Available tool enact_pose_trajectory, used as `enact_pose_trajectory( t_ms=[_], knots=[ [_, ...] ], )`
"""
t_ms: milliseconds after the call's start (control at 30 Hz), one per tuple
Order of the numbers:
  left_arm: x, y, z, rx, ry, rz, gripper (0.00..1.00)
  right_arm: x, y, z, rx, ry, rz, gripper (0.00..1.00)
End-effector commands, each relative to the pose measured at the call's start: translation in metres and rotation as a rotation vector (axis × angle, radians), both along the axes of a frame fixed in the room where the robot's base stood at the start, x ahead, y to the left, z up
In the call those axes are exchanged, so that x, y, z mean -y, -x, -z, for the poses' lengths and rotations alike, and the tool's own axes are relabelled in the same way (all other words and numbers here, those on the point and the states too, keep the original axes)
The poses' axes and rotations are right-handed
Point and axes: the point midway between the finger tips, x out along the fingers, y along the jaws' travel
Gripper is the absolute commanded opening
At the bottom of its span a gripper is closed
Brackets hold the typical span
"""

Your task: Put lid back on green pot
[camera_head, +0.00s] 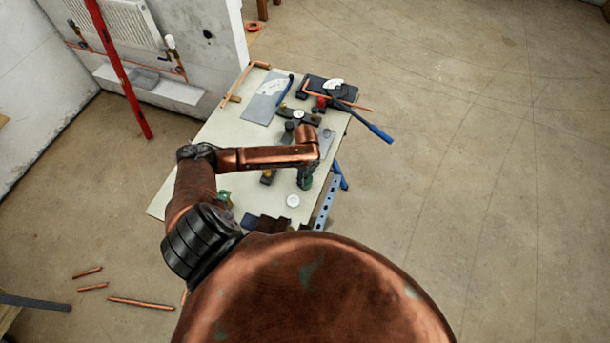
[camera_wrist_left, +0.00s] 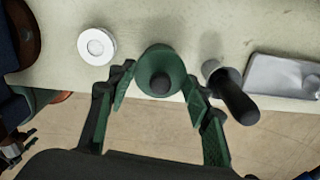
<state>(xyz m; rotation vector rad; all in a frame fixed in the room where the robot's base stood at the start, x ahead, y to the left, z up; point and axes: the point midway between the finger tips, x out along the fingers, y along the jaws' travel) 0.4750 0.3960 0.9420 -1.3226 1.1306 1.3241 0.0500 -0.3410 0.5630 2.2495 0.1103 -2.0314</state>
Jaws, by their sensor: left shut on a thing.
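The small round green pot (camera_wrist_left: 153,57) is in the left wrist view, with a dark round part at its middle. My left gripper (camera_wrist_left: 160,88) has a finger on each side of it and is shut on it, by the table edge. In the head view my left gripper (camera_head: 306,168) hangs over the table's right side and partly hides the pot. A dark part at the wrist view's left edge may be my right gripper (camera_wrist_left: 20,143).
A dark-handled tool (camera_wrist_left: 235,98) stands close to the right finger. A grey plate (camera_head: 262,108), copper pipe and a blue-handled tool (camera_head: 375,130) lie farther up the table (camera_head: 195,160). Brown and blue items (camera_head: 268,224) crowd its near end. Open floor lies right.

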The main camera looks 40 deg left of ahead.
Motion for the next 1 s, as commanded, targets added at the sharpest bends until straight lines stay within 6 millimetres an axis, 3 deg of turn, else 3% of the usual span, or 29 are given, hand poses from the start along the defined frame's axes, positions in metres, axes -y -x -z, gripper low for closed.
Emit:
enact_pose_trajectory(
  t_ms=[367,400,667,867,1000],
  knots=[
    [0.0002,-0.0002,0.0001,0.0,0.0,0.0,0.26,0.0013,-0.0001,-0.0001,0.0,0.001,-0.001,0.4],
    [0.0002,-0.0002,0.0002,0.0,0.0,0.0,0.49,0.0013,-0.0002,-0.0001,0.0,0.001,-0.001,0.4],
    [0.0002,-0.0001,0.0001,0.0,0.0,0.0,0.66,0.0011,-0.0002,-0.0001,0.0,0.001,-0.001,0.4],
    [0.0001,0.0,0.0002,0.0,0.0,0.0,0.67,0.0008,-0.0003,-0.0001,0.0,0.001,-0.001,0.4],
    [0.0001,0.0,0.0002,0.0,0.0,0.0,0.77,-0.0002,-0.0004,0.0,0.0,0.0,-0.001,0.4]
  ],
)
